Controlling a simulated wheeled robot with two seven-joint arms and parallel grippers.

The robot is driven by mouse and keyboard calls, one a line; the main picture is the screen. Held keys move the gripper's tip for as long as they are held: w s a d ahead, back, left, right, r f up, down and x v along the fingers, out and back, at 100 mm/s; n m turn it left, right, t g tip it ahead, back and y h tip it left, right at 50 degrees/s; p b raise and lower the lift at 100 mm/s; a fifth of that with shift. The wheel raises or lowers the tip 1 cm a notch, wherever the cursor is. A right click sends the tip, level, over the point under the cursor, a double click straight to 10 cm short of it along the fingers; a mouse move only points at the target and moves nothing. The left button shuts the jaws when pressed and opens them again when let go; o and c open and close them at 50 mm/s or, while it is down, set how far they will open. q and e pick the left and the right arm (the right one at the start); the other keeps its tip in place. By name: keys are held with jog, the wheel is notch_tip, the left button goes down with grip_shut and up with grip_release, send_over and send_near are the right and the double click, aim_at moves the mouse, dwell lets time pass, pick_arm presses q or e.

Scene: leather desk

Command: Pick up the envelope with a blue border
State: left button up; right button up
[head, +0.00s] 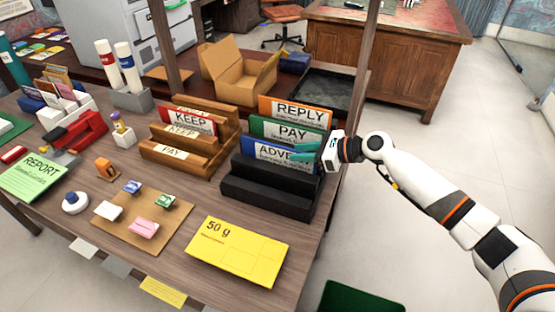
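The envelope with a blue border (262,150), printed "ADVE…", stands upright in the front slot of the black sorter (265,190). Its right end is hidden behind my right gripper (297,153). My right gripper has teal fingers and reaches in from the right, over that end of the envelope. I cannot tell whether its fingers touch the envelope or are closed on it. Behind it stand a green-bordered envelope (283,130) printed "PAY" and an orange-bordered one (294,110) printed "REPLY". My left gripper is not in view.
A wooden sorter (200,160) with "KEEP" and "PAY" cards stands just left of the black one. A yellow "50 g" card (238,252) lies in front. An open cardboard box (238,78) and a dark tray (325,88) are behind. The desk's right edge is close to the black sorter.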

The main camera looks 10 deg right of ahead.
jog(key=shift+d, duration=0.1)
grip_shut()
